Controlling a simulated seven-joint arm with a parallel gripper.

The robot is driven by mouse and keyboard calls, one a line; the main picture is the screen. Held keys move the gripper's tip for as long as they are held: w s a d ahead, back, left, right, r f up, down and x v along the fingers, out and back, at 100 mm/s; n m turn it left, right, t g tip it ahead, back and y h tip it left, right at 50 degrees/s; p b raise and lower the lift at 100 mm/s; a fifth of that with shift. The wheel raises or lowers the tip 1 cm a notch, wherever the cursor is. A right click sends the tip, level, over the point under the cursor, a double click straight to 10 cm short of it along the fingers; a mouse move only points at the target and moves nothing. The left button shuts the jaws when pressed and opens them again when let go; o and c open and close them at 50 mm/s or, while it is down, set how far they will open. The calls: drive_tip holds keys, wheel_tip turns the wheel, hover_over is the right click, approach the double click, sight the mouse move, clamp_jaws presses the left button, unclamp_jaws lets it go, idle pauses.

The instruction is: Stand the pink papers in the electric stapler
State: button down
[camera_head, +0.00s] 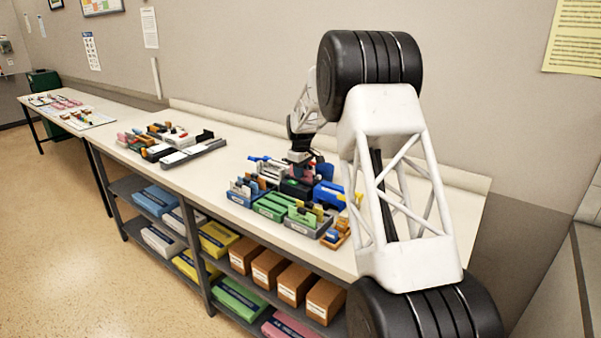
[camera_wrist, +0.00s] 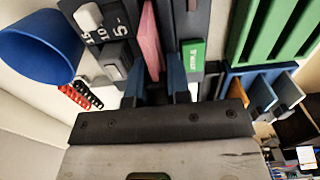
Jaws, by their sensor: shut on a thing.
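The pink papers (camera_wrist: 151,42) show edge-on in the wrist view as a narrow pink strip. They reach up from between the blue fingertips of my gripper (camera_wrist: 156,78), which is shut on them. The dark device around them, with a white knob, printed numbers and a green label, looks like the electric stapler (camera_wrist: 120,28). The papers' far end lies at or over its gap; I cannot tell how deep they sit. In the head view my gripper (camera_head: 299,160) is low over the crowded table part, and the papers are hardly visible there.
A blue round container (camera_wrist: 38,48) stands close at left in the wrist view. A green slotted rack (camera_wrist: 262,35) and a blue slotted holder (camera_wrist: 262,75) are at right. In the head view, the table (camera_head: 232,140) has clear surface left of the cluster.

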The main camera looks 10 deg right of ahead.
drive_tip(key=c, duration=1)
unclamp_jaws()
drive_tip(key=shift+r, duration=0.1)
drive_tip(key=shift+r, duration=4.4)
